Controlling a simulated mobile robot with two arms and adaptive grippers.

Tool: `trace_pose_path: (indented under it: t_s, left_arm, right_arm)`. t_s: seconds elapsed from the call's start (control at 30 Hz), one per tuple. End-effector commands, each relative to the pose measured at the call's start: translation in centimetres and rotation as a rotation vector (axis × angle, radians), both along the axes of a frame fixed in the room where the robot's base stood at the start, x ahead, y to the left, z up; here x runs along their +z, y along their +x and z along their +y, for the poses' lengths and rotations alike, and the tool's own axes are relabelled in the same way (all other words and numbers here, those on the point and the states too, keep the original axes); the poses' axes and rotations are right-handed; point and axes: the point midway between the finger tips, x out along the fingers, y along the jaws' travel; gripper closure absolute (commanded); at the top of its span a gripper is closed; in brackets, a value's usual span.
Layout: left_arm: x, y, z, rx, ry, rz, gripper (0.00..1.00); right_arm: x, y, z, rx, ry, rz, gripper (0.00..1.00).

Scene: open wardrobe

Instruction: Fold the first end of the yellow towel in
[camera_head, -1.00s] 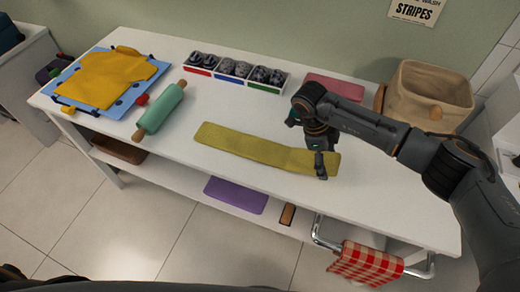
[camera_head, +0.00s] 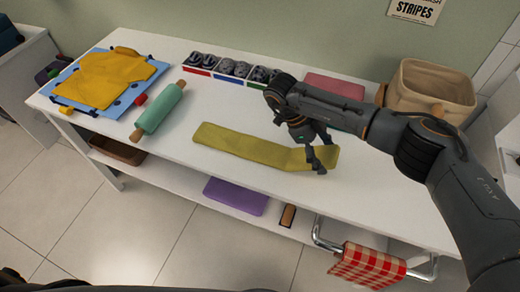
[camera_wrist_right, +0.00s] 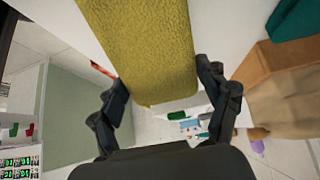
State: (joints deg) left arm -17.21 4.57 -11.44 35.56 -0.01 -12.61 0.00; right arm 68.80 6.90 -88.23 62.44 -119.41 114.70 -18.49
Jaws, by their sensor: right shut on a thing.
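The yellow towel (camera_head: 245,145) lies as a long flat strip on the white table, running from left to lower right. My right gripper (camera_head: 318,164) is at its right end, tilted, with its fingers on the towel there. In the right wrist view the towel (camera_wrist_right: 145,45) runs between the two fingers (camera_wrist_right: 166,92), its end edge hanging near them. The gripper is shut on the towel's right end; the exact contact is partly hidden. My left gripper is not in view.
A green rolling pin (camera_head: 158,110), a yellow shirt on a blue board (camera_head: 133,93) and a divided tray (camera_head: 227,82) are to the left and behind. A pink folded cloth (camera_head: 335,86) and beige basket (camera_head: 430,92) stand behind right. The table's front edge is close.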

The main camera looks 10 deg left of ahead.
Motion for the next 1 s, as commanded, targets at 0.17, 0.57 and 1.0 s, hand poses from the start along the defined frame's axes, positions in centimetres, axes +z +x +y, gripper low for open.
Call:
trace_pose_path:
  t_s: [0.17,0.57,1.0]
  left_arm:
    - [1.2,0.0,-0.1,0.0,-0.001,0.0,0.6]
    - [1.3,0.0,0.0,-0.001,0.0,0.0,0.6]
    - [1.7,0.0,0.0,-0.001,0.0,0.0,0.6]
  right_arm:
    - [1.3,0.3,1.0,0.002,-0.094,0.023,0.3]
    - [1.3,0.3,1.3,0.004,-0.127,0.035,0.3]
    - [2.4,0.7,2.8,0.001,-0.279,0.077,0.3]
